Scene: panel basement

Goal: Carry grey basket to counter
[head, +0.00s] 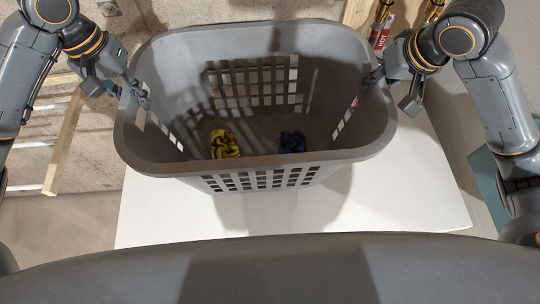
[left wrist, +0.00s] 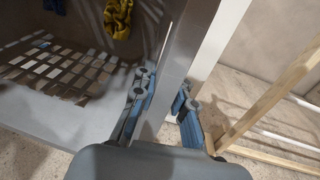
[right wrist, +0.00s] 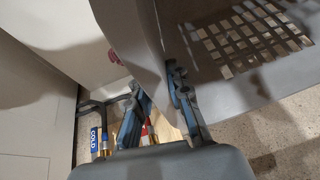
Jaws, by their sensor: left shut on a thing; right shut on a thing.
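The grey basket (head: 260,172) is held between my two arms in the head view, above or on a white surface (head: 215,212). A yellow cloth (head: 224,144) and a dark blue cloth (head: 292,141) lie inside it. My left gripper (head: 138,92) is shut on the left side of the basket, and in the left wrist view its fingers (left wrist: 162,105) straddle the basket wall (left wrist: 182,60). My right gripper (head: 377,78) is shut on the right side, and in the right wrist view its fingers (right wrist: 158,95) straddle the wall (right wrist: 145,35). Whether the basket touches the white surface is unclear.
A wooden frame (head: 64,140) stands on the left, also in the left wrist view (left wrist: 270,95). Pipes with a red HOT label (head: 380,32) are behind on the right; a blue COLD label (right wrist: 96,140) shows in the right wrist view. A teal object (head: 488,175) is at the right edge.

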